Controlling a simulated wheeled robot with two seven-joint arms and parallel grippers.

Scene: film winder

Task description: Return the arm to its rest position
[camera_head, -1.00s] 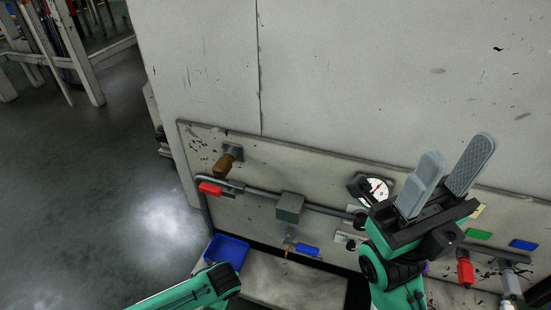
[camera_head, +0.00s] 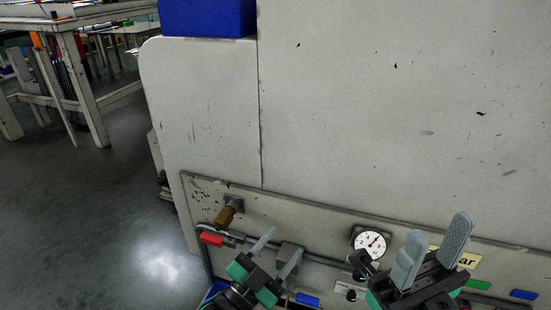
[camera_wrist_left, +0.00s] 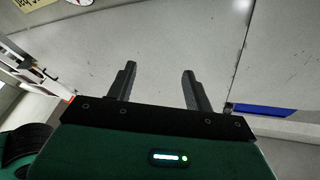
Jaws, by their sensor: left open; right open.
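My left gripper (camera_head: 275,252) is at the bottom middle of the head view, fingers apart and pointing up, in front of the pipe and grey box on the panel. In the left wrist view its two dark fingers (camera_wrist_left: 158,85) are spread with nothing between them. My right gripper (camera_head: 433,256) is at the lower right of the head view, open and empty, fingers pointing up in front of the panel. Both grippers appear clear of the panel fittings, though exact distance is hard to tell.
The panel (camera_head: 310,222) carries a brown-handled fitting (camera_head: 225,215), a red handle (camera_head: 211,239), a grey box (camera_head: 290,257), a round gauge (camera_head: 370,243), and green (camera_head: 478,285) and blue (camera_head: 524,295) tags. A blue box (camera_head: 207,17) sits at the top. Floor at left is open.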

